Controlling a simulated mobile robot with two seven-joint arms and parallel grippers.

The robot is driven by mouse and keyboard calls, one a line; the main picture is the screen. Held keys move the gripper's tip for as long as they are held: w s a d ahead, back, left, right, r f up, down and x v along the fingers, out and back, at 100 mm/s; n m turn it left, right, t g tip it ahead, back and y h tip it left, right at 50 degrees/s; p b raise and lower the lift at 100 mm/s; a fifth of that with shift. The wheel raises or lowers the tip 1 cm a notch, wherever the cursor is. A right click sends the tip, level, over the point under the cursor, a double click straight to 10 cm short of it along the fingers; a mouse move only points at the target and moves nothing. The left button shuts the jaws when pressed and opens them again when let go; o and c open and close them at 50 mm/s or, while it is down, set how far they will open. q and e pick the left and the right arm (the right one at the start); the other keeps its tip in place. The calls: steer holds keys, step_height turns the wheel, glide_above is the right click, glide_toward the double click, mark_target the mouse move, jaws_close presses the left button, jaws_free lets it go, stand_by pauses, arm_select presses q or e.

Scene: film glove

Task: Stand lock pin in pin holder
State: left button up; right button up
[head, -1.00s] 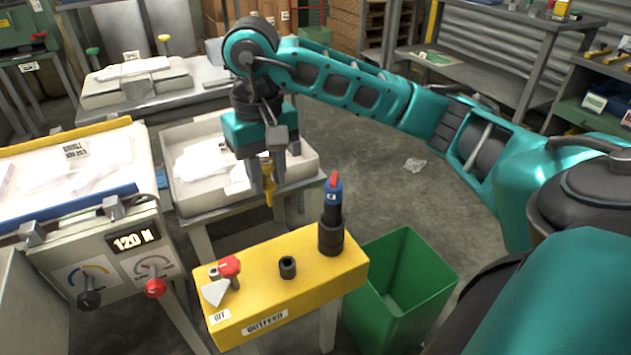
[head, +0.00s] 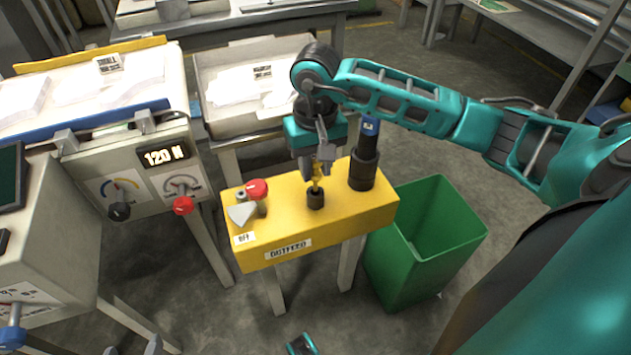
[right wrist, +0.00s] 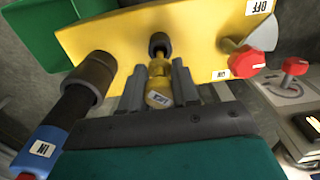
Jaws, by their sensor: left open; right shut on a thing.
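The yellow lock pin (head: 316,187) is upright in my right gripper (head: 318,172), above the yellow outfeed block. The pin holder, a short dark socket (head: 316,201), is directly below it. In the right wrist view, the fingers (right wrist: 160,92) close on the pin (right wrist: 159,72) from both sides, and its far end meets the socket mouth (right wrist: 159,42). I cannot tell how deep the tip sits. My left gripper (head: 132,349) appears only as fingertips at the bottom edge, apart and empty.
A blue-topped tool (head: 368,145) stands in a dark cup right of the socket. A red knob (head: 257,188) and pale wedge (head: 241,213) sit left. A green bin (head: 430,240) stands right of the yellow block (head: 345,225). A white tray (head: 225,75) lies behind.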

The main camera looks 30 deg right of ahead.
mark_target(315, 174)
steer(key=shift+f, duration=0.5)
arm_select(q)
steer(key=shift+d+f+b, duration=0.2)
steer(key=shift+d+b, duration=0.1)
steer(key=shift+b, duration=0.15)
arm_select(e)
steer(key=shift+f, duration=1.6)
steer(key=shift+f, duration=0.15)
steer(key=o, duration=1)
arm_select(q)
steer(key=shift+w, duration=0.1)
steer(key=shift+r, duration=0.1)
